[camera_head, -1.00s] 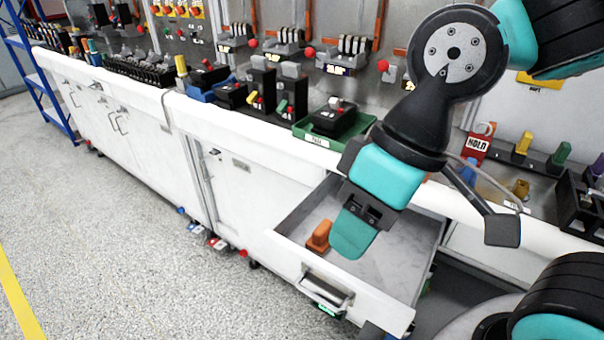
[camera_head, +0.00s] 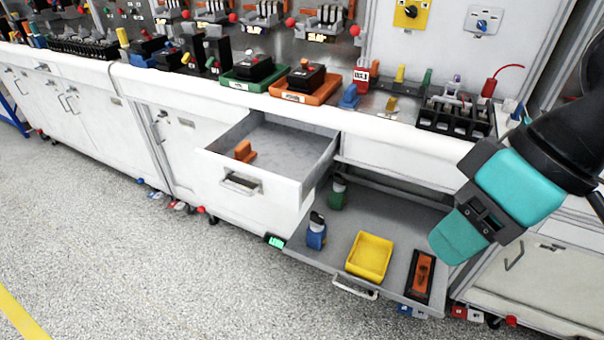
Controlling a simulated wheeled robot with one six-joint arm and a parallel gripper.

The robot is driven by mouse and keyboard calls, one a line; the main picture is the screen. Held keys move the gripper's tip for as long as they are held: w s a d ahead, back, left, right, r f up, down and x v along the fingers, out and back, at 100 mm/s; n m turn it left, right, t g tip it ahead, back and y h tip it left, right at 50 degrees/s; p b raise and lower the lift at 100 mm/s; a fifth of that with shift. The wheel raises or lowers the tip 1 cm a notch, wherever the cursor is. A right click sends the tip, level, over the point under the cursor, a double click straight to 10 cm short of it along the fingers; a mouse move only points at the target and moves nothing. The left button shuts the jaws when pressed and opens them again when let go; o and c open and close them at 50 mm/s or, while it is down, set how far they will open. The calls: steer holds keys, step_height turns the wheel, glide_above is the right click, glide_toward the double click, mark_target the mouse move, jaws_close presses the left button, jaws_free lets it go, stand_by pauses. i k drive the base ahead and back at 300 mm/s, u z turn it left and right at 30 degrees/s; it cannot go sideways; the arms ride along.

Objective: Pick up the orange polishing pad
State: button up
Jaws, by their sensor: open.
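A small orange block with a raised grip, which looks like the orange polishing pad (camera_head: 243,152), lies in the left front part of the open grey-lined drawer (camera_head: 288,140). Another orange piece (camera_head: 422,272) lies in a narrow black tray on the lower pull-out shelf; I cannot tell exactly what it is. My gripper (camera_head: 453,240) is at the right, above the right part of that shelf, well right of the drawer. It is open, and nothing shows in it. Its fingers overlap in this view, so the gap is hidden.
The pull-out shelf (camera_head: 388,222) below the drawer holds a yellow tray (camera_head: 370,256), a blue bottle (camera_head: 316,232) and a green bottle (camera_head: 337,192). The white bench top above carries a green tray (camera_head: 252,79), an orange tray (camera_head: 305,89) and a black rack (camera_head: 455,115). The floor in front is clear.

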mark_target(243, 153)
steer(key=u, duration=1)
steer(key=i, duration=1.4)
steer(key=z, duration=3.15)
steer(key=k, duration=0.85)
steer(key=u, duration=1.95)
